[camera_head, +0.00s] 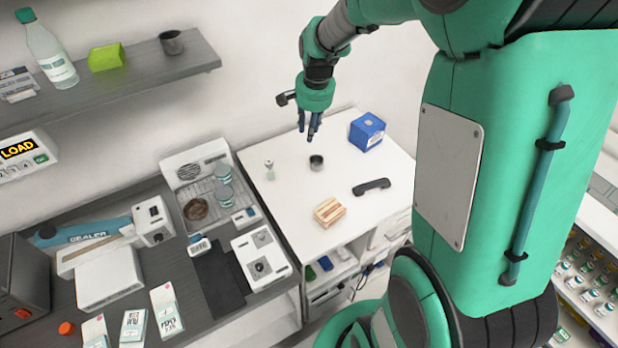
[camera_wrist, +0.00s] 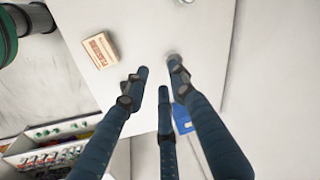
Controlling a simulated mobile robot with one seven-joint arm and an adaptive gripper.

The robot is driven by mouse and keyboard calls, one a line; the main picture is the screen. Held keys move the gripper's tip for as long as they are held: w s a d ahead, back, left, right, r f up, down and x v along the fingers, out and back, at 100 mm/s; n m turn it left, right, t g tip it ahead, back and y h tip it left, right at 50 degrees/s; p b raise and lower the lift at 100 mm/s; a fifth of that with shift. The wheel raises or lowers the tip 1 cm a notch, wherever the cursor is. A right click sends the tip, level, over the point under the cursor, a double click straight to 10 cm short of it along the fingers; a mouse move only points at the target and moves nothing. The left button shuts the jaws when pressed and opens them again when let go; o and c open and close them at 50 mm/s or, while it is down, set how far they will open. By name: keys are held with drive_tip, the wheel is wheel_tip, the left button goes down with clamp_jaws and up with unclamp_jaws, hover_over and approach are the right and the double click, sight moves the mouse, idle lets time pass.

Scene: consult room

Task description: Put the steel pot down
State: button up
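The steel pot (camera_head: 316,163), a small dark grey metal cup, stands upright on the white table (camera_head: 290,205). My gripper (camera_head: 310,138) hangs above it with its fingers pointing down, and a gap shows between fingertips and pot. In the wrist view the blue fingers of my gripper (camera_wrist: 160,76) are spread apart with nothing between them. A pale grey round shape just past the right fingertip seems to be the pot (camera_wrist: 171,55), mostly hidden and blurred. A similar grey metal cup (camera_head: 171,42) stands on the wall shelf.
Around the pot on the table are a blue box (camera_head: 367,131), a black handset (camera_head: 371,186), a wooden-looking box (camera_head: 329,212) and a small pale bottle (camera_head: 269,170). A counter with devices (camera_head: 105,275) adjoins at left. The table is bare between these things.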

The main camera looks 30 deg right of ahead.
drive_tip(key=s+a+r+n+t, duration=0.1)
drive_tip(key=s+a+r+n, duration=0.2)
drive_tip(key=s+a+r, duration=0.4)
drive_tip(key=s+a+r+n, duration=0.2)
drive_tip(key=s+a, duration=0.1)
drive_tip(key=s, duration=0.4)
drive_tip(key=s+a+r+n+t, duration=0.1)
drive_tip(key=s+a+r+n, duration=0.2)
drive_tip(key=s, duration=0.4)
drive_tip(key=s+a+r+n+t, duration=0.1)
drive_tip(key=s+a+r+n, duration=0.2)
drive_tip(key=s, duration=0.3)
drive_tip(key=shift+s+a+r, duration=0.15)
drive_tip(key=shift+s+a, duration=0.15)
drive_tip(key=shift+s, duration=0.1)
wheel_tip(320, 180, down, 5)
drive_tip(key=b, duration=0.5)
